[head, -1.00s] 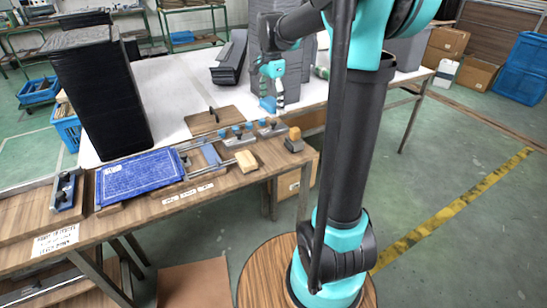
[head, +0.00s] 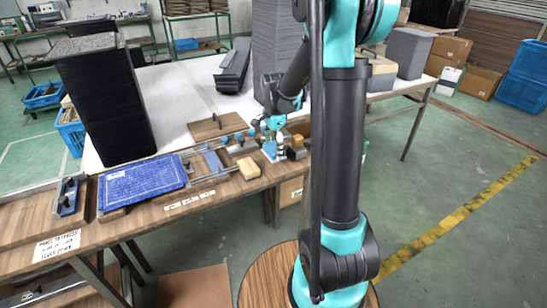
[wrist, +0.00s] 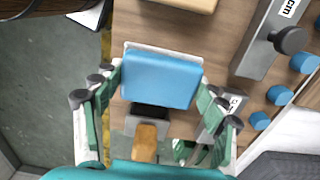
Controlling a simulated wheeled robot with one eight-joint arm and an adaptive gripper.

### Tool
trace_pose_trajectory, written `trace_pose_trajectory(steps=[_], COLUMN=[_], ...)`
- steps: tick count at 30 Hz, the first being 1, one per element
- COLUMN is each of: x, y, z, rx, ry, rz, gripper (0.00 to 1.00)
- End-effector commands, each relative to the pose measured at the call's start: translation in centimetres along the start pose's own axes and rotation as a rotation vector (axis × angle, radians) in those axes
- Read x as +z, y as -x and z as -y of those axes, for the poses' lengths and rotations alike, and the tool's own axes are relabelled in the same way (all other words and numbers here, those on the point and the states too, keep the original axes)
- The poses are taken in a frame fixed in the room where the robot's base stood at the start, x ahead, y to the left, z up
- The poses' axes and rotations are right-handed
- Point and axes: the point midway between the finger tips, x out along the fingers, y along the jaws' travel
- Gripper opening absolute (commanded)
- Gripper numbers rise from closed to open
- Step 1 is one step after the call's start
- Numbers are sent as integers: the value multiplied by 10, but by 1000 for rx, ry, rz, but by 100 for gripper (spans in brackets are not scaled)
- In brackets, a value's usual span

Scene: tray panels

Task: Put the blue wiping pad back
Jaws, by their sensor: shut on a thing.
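The blue wiping pad (wrist: 160,78) is a light blue block with a pale backing, seen between my fingers in the wrist view. My gripper (wrist: 158,92) is shut on it. In the head view my gripper (head: 275,136) is low over the right end of the wooden bench, and the pad (head: 269,150) shows beneath it, partly hidden. I cannot tell whether the pad touches the bench top.
A tan-topped dark block (head: 297,149) is just right of the pad. A beige block (head: 249,168) lies to its left. Metal pieces with blue knobs (wrist: 305,62) are close by.

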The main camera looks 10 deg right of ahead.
Motion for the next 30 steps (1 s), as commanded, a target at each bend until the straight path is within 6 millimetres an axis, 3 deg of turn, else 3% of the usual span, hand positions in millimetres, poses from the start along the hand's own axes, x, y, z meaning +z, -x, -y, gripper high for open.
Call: trace_pose_trajectory(steps=[10, 23, 24, 28, 30], x=[0, 0, 0, 0, 0], y=[-37, -44, -44, -43, -43], z=[0, 0, 0, 0, 0], rx=[0, 0, 0, 0, 0], ry=[0, 0, 0, 0, 0], rz=[0, 0, 0, 0, 0], gripper=[45, 45, 75, 91, 92])
